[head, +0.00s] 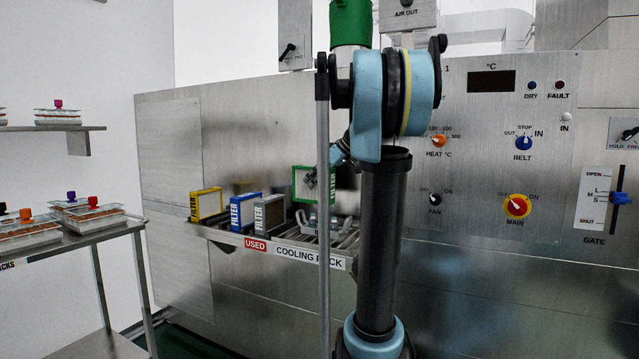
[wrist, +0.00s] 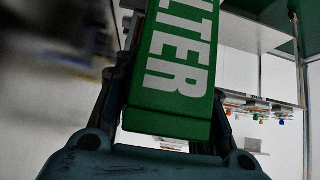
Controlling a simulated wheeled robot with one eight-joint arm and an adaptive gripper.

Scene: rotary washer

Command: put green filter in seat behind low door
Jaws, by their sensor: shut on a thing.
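The green filter (head: 306,184) has a green frame and is held upright above the rack, partly hidden by my arm in the head view. In the wrist view the green filter (wrist: 178,65) fills the middle, its FILTER lettering facing the camera. My gripper (wrist: 165,140) is shut on it, with dark fingers on both sides. In the head view my gripper (head: 318,180) is mostly hidden behind my arm. I cannot make out a low door or an empty seat; my arm covers the middle of the machine.
Yellow (head: 206,204), blue (head: 245,212) and grey (head: 269,215) filters stand on the cooling rack (head: 300,252), which has a USED label. A metal table (head: 75,237) with trays is at left, under a wall shelf (head: 50,128). A control panel (head: 490,150) is at right.

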